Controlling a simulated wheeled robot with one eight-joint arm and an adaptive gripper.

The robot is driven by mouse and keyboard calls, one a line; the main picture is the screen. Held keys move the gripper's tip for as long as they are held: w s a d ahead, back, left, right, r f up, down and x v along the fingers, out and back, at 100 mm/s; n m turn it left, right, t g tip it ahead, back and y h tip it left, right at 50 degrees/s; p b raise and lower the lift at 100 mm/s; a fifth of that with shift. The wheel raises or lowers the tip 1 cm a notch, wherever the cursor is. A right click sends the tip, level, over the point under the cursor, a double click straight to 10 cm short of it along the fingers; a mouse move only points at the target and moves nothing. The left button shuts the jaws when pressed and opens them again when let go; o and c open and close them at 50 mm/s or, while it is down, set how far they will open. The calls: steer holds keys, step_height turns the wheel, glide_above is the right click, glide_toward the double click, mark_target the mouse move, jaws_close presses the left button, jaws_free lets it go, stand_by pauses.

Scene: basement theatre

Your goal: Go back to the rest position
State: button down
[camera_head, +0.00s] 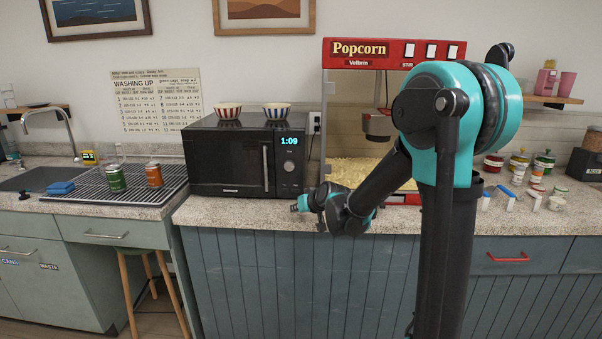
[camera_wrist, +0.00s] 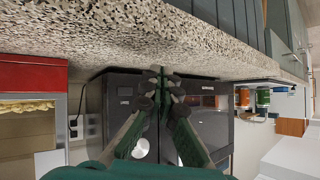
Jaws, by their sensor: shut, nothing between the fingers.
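My gripper (camera_head: 300,203) is in front of the counter's front edge, at about the height of the countertop, to the right of the microwave's front. In the wrist view its two fingers (camera_wrist: 162,84) come together at the tips and hold nothing. My arm bends down from its raised elbow to the gripper, in front of the popcorn machine. The wrist view is upside down, with the speckled countertop (camera_wrist: 120,35) along the top.
The black microwave (camera_head: 228,158) carries two striped bowls (camera_head: 276,111). The popcorn machine (camera_head: 362,50) stands behind my arm. A drying rack (camera_head: 90,189) with two cans is left; jars and shakers are right. A wooden stool (camera_head: 150,252) stands before the counter.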

steer(key=s+d+f+m+g+h, duration=0.1)
steer(key=s+d+f, duration=0.3)
steer(key=s+d, duration=0.4)
steer(key=s+d+f+m+g+h, duration=0.1)
steer(key=s+d+f+g+h, duration=0.1)
steer(key=s+d, duration=0.6)
steer(key=s+d+f+m+g+h, duration=0.2)
steer(key=s+d+f, duration=0.3)
steer(key=s, duration=1.1)
steer(key=d+h, duration=0.1)
steer(key=d, duration=0.2)
steer(key=shift+f, duration=0.3)
steer(key=shift+a, duration=0.1)
